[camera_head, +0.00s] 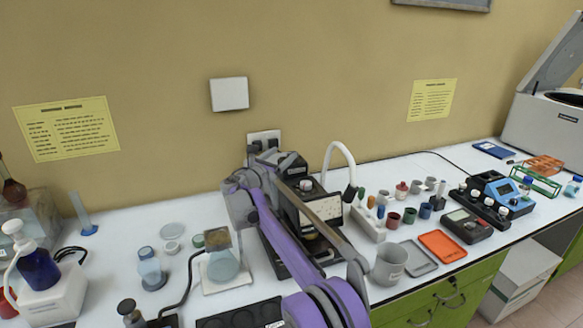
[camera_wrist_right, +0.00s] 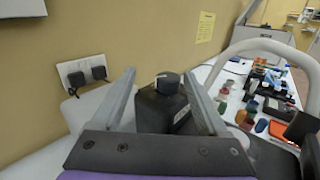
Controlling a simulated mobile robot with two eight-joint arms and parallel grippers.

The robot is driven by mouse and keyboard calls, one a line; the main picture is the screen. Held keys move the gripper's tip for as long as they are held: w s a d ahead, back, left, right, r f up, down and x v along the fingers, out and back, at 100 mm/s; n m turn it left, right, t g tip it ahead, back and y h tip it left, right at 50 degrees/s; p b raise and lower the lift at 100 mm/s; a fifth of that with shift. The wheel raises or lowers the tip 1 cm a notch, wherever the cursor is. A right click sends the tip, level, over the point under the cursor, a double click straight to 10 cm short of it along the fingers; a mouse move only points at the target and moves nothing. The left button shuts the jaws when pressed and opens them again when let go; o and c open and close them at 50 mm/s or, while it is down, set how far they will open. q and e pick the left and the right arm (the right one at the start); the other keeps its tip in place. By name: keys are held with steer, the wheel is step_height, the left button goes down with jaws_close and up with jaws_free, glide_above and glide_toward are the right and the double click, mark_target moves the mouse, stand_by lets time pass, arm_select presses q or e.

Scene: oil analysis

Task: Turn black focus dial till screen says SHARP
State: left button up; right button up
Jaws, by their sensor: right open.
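The black focus dial (camera_wrist_right: 168,83) sits on top of a black upright housing (camera_wrist_right: 160,112) in the right wrist view. My right gripper (camera_wrist_right: 160,80) is open, with one grey finger on each side of the dial and housing. A gap shows on both sides, so the fingers look apart from the dial. In the head view my right gripper (camera_head: 270,158) is at the back of the bench by the black instrument, and my purple arm covers much of it. A pale panel (camera_head: 326,208) shows on the instrument, but no word is readable. My left gripper is out of view.
A white curved tube (camera_head: 342,152) rises just right of the instrument. A wall socket (camera_head: 264,138) is close behind my right gripper. A grey beaker (camera_head: 389,264), an orange tray (camera_head: 442,246) and a flask (camera_head: 222,265) stand nearby. Several small bottles fill the right side.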

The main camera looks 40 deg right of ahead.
steer(key=s+n+t+y+b, duration=0.1)
steer(key=s, duration=0.1)
steer(key=s+a+f+n+t+y+b, duration=0.1)
steer(key=s+t, duration=0.1)
steer(key=s+a+n+t+y+b, duration=0.1)
steer(key=s+n+b, duration=0.1)
steer(key=shift+f, duration=0.35)
steer(key=shift+s+a+f+n+t+y, duration=0.2)
steer(key=shift+s+a+n+t+y, duration=0.1)
steer(key=shift+t+y, duration=0.15)
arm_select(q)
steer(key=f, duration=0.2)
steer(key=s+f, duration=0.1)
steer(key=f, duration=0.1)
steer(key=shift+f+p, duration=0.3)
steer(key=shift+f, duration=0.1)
arm_select(e)
steer(key=x, duration=1)
steer(key=shift+w+d, duration=0.25)
steer(key=shift+d, duration=0.05)
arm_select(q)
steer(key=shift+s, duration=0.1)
arm_select(e)
jaws_close()
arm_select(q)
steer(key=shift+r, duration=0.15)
arm_select(e)
steer(key=shift+r, duration=0.1)
